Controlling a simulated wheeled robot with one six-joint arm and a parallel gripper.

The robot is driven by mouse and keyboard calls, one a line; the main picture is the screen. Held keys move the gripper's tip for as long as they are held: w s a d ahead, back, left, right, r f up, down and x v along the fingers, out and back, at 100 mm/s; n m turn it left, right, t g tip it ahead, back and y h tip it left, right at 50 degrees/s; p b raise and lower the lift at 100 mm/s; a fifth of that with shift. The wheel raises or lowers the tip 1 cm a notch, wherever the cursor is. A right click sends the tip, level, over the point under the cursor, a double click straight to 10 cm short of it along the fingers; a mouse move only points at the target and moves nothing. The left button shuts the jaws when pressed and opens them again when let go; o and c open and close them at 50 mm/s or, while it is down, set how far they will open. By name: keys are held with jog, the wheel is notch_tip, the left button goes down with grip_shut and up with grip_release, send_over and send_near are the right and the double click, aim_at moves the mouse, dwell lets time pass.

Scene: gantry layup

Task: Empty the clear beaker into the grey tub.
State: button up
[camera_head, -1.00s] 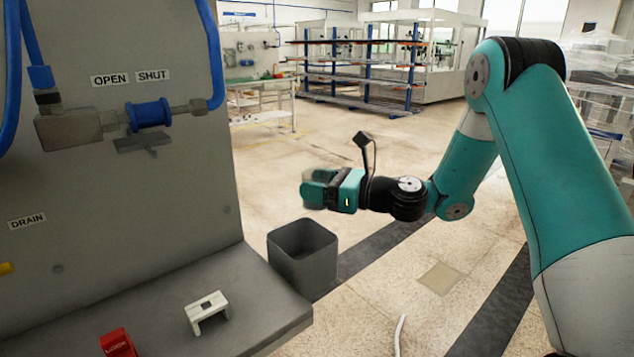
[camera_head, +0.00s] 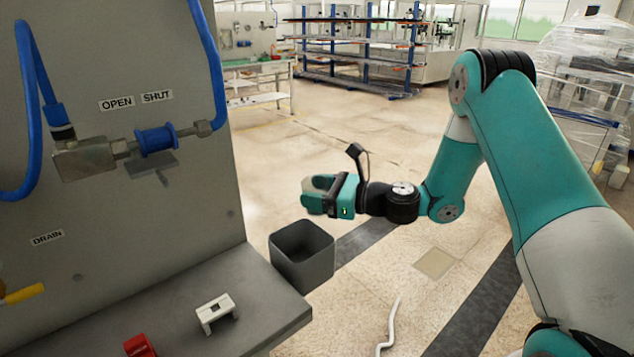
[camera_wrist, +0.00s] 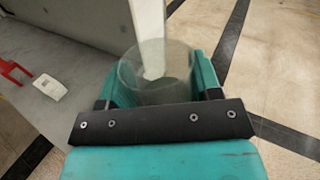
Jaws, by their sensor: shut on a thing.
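My gripper (camera_head: 316,194) is shut on the clear beaker (camera_wrist: 157,80), whose glassy wall and round rim show between the teal fingers in the wrist view. In the head view the beaker is a small pale shape (camera_head: 322,182) mostly covered by the fingers. I cannot tell its contents or exact tilt. The grey tub (camera_head: 318,276) is open-topped and square, beside the right end of the grey bench. In the head picture my gripper appears just above and slightly right of the tub, apart from it; the depth between them is unclear.
The grey bench (camera_head: 255,300) carries a white bracket (camera_head: 217,312) and a red part (camera_head: 139,345). Behind it stands a grey panel (camera_head: 110,215) with a valve (camera_head: 155,140) and blue hoses. A white hose-like strip (camera_head: 390,325) lies on the floor. Floor right of the tub is mostly clear.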

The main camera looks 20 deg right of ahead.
jog(key=shift+r+p, duration=0.15)
jog(key=shift+p, duration=1.05)
jog(key=n+h, duration=0.1)
jog(key=n, duration=0.1)
jog(key=f+n+g+h+b, duration=0.1)
jog(key=n, duration=0.1)
jog(key=shift+d+h, duration=0.25)
jog(key=shift+h, duration=0.05)
jog(key=f+n+h, duration=0.1)
jog(key=f+n+h+b, duration=0.1)
jog(key=n, duration=0.1)
jog(key=shift+a, duration=0.2)
jog(key=shift+s+a+r+n+h+p, duration=0.1)
jog(key=shift+a+n+h+p, duration=0.15)
jog(key=shift+n+h, duration=0.35)
jog(key=shift+a+n+h+p, duration=0.1)
jog(key=shift+n+h+p, duration=0.2)
jog(key=shift+n+h, duration=0.25)
jog(key=shift+a+n+h+p, duration=0.1)
jog(key=shift+n+h+p, duration=0.45)
jog(key=shift+h+p, duration=0.1)
jog(key=shift+s+a+r+n+t+h+p, duration=0.15)
jog(key=shift+n+t+h+p, duration=0.15)
jog(key=shift+p, duration=0.3)
jog(key=shift+a+f+n+t+h+p, duration=0.1)
jog(key=shift+a+n+t+h+p, duration=0.1)
jog(key=shift+n+h+p, duration=0.3)
jog(key=shift+p, duration=0.55)
